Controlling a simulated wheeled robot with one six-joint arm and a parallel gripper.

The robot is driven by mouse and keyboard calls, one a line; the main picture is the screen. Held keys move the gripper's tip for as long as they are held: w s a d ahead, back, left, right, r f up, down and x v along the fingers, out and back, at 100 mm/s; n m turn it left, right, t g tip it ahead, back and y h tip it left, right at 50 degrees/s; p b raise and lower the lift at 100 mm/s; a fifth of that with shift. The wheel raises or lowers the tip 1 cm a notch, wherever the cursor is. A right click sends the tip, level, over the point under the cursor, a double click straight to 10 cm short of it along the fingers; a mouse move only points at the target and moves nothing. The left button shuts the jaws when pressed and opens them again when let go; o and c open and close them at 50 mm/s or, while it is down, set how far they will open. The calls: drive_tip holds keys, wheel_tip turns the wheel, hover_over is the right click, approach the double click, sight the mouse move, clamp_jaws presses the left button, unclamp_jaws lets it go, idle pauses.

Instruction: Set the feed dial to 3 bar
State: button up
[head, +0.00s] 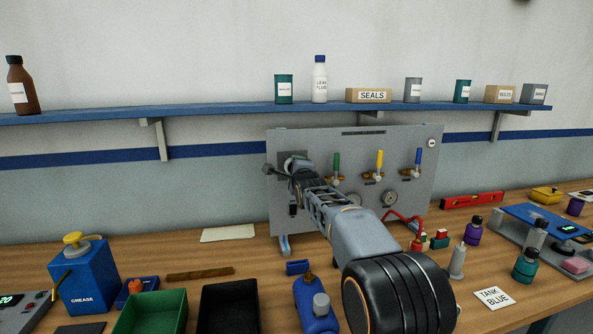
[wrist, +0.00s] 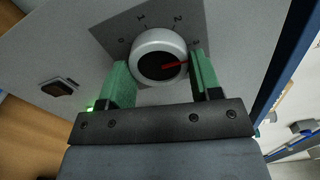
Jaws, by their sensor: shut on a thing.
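The feed dial (wrist: 150,42) is a round silver knob with a dark face and a red pointer on the grey panel (head: 350,220). A plate behind it carries marks 0, 1, 2 and 3. In the wrist view the red pointer aims right and slightly up, near the 3 mark; whether it lines up exactly I cannot tell. My gripper (wrist: 158,65) has its green pads on either side of the knob and is shut on it. In the head view my gripper (head: 292,170) reaches the panel's upper left and hides most of the dial.
A dark rocker switch (wrist: 58,88) sits left of the dial, with a green light nearby. Green, yellow and blue valve levers (head: 380,160) stand right of my arm, above a gauge (head: 389,198). A blue bottle (head: 313,305) and a green bin (head: 150,312) stand in front.

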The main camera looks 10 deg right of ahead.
idle(0.4)
drive_tip(key=o, duration=0.9)
drive_tip(key=s+b, duration=0.3)
drive_tip(key=s, duration=1.1)
drive_tip(key=s+f+n+g+p, duration=0.1)
drive_tip(key=s+f+n+g, duration=0.2)
drive_tip(key=s+f+n, duration=0.1)
drive_tip(key=s+f+n+g+p, duration=0.2)
drive_tip(key=s+f+n+g, duration=0.1)
drive_tip(key=s+f+n, duration=0.2)
drive_tip(key=s+f+n+g+p, duration=0.2)
drive_tip(key=s+f+n+g, duration=0.2)
drive_tip(key=s, duration=0.4)
drive_tip(key=shift+s+a+f+n, duration=0.2)
drive_tip(key=shift+f+n, duration=0.25)
drive_tip(key=shift+n, duration=0.05)
drive_tip(key=s+f+n+g, duration=0.1)
drive_tip(key=s+n, duration=0.1)
drive_tip(key=s, duration=0.1)
drive_tip(key=s+f+n+g+p, duration=0.1)
drive_tip(key=s+f+n+g, duration=0.1)
drive_tip(key=s, duration=0.1)
drive_tip(key=s+f+n+g, duration=0.1)
drive_tip(key=s+f+n, duration=0.1)
drive_tip(key=s, duration=0.2)
drive_tip(key=shift+a+p, duration=0.1)
drive_tip(key=shift+p, duration=0.25)
